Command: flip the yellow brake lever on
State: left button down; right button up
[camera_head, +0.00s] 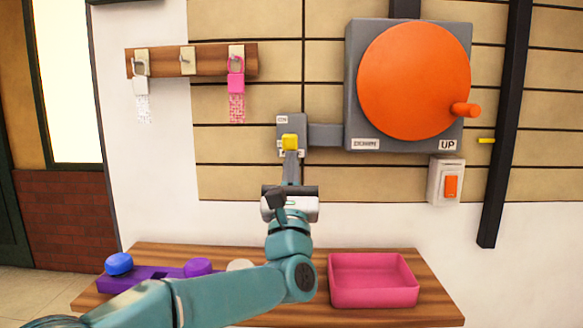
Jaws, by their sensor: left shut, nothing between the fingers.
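The yellow brake lever (290,142) shows as a small yellow knob on a grey wall plate (283,122). The plate has a small white label near its top and others beside the knob that are partly hidden. My left gripper (291,160) is shut and empty, pointing up at the wall with its tip just below the yellow knob. I cannot tell whether it touches the knob. The gripper and wrist hide the lower part of the plate. My right gripper is not in view.
A large orange disc (410,80) with a handle is on a grey panel right of the lever. An orange switch (451,187) is below it. A pink tray (372,292) and purple block (150,278) are on the wooden table (436,308). A rack (210,60) holds padlocks.

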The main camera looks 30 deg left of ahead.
pick_arm(q)
jog(key=shift+s+d+r+g+h+p, duration=0.1)
jog(key=shift+r+g+h+p, duration=0.15)
jog(key=shift+r+p, duration=0.3)
jog(key=shift+s+d+r+g+h+p, duration=0.1)
jog(key=shift+r+g+h+p, duration=0.2)
jog(key=shift+r, duration=0.3)
notch_tip(320, 180, up, 9)
jog(key=w+a+g+h+p, duration=0.1)
jog(key=g+h+p, duration=0.3)
jog(key=p, duration=1.5)
jog(key=shift+w+f+g, duration=0.15)
jog(key=shift+w+g, duration=0.3)
jog(key=shift+g, duration=0.8)
jog(key=shift+a+f, duration=0.1)
